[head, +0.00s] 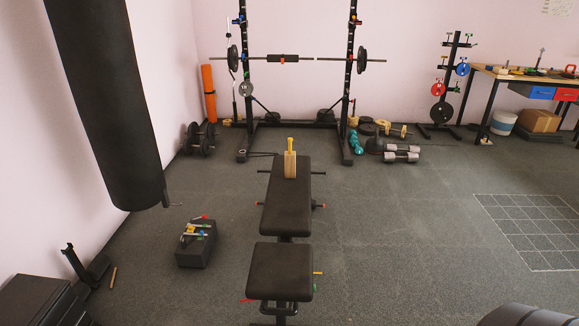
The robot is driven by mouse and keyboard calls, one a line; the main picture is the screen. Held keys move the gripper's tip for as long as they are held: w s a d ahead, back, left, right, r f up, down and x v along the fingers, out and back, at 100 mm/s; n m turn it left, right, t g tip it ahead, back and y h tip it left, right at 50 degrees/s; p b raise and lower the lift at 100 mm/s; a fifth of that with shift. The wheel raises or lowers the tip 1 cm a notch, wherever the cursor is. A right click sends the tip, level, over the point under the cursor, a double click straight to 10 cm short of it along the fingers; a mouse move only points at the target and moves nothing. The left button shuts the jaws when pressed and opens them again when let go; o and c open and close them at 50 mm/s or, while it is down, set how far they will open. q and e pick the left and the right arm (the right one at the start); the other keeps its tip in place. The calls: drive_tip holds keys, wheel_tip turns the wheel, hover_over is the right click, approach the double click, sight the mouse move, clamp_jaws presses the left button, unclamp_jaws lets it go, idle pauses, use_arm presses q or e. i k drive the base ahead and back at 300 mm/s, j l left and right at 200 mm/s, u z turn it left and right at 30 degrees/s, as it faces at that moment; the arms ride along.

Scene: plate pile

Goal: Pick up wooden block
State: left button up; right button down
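A light wooden block (290,165) stands upright on the far end of the black weight bench (285,215). A small yellow object (290,145) shows at the top of the block; I cannot tell exactly what it is. Nothing I can see touches the block from the sides. Neither of my grippers shows in the head view.
A black punching bag (105,100) hangs at the left. A rack with a barbell (283,58) stands behind the bench. A dark box (196,250) with tools on top sits left of the bench. Dumbbells (402,154) lie right of the rack. Floor right of the bench is clear.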

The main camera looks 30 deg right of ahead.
sight(291, 160)
drive_tip(key=i+l+z, duration=0.15)
drive_tip(key=i+z, duration=0.6)
drive_tip(key=i+j+z, duration=0.15)
drive_tip(key=i+z, duration=0.2)
drive_tip(key=i, duration=0.2)
drive_tip(key=i+l+u, duration=0.15)
drive_tip(key=l, duration=0.35)
drive_tip(key=i+l+u, duration=0.15)
drive_tip(key=l, duration=0.35)
drive_tip(key=i+l+u, duration=0.15)
drive_tip(key=l, duration=0.4)
drive_tip(key=l+u, duration=0.1)
drive_tip(key=l, duration=0.4)
